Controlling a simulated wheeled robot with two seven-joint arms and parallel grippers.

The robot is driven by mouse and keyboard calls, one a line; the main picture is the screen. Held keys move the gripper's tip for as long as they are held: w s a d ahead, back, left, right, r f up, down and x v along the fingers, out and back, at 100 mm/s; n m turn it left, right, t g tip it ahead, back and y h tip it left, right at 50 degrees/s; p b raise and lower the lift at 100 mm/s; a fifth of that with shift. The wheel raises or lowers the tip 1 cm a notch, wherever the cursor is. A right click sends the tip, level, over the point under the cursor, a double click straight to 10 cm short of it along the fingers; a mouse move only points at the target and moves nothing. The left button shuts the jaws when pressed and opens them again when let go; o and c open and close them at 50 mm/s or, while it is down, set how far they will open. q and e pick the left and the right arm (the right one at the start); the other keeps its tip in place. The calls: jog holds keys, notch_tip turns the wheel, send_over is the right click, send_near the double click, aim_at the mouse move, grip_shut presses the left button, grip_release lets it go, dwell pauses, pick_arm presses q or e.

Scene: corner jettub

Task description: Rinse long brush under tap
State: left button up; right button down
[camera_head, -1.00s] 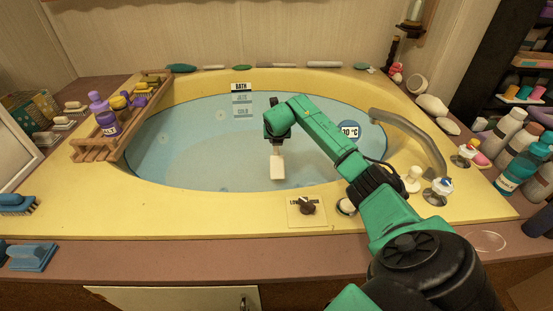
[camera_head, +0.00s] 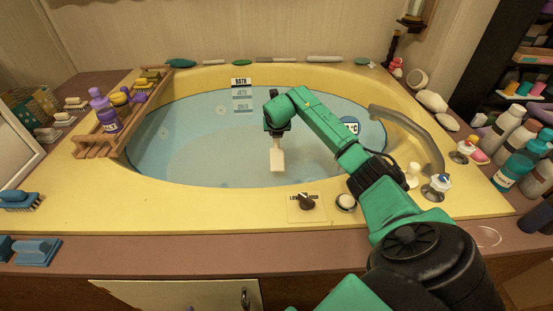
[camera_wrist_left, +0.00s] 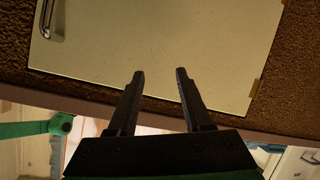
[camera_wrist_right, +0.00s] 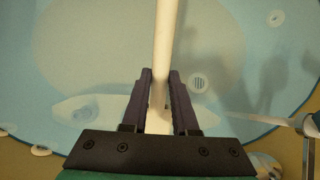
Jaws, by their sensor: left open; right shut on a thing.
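The long brush (camera_head: 277,159) hangs over the bathtub water in the head view, with its pale block end down. My right gripper (camera_head: 277,125) is shut on it. In the right wrist view its pale handle (camera_wrist_right: 165,45) runs up between the closed fingers (camera_wrist_right: 160,85). The curved metal tap (camera_head: 418,124) stands on the tub's right rim, to the right of the brush and apart from it. My left gripper (camera_wrist_left: 160,75) is open and empty before a pale cabinet door (camera_wrist_left: 160,40); the head view does not show it.
The yellow-rimmed tub (camera_head: 190,205) holds blue water. Valve knobs (camera_head: 437,188) stand by the tap, and a dark dial (camera_head: 307,202) sits on the front rim. A wooden rack (camera_head: 92,146) with bottles lies across the left rim. Bottles (camera_head: 520,165) crowd the right.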

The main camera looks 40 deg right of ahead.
notch_tip(320, 180, up, 14)
jog(key=p, duration=1)
jog(key=shift+p, duration=0.3)
jog(key=shift+r, duration=0.1)
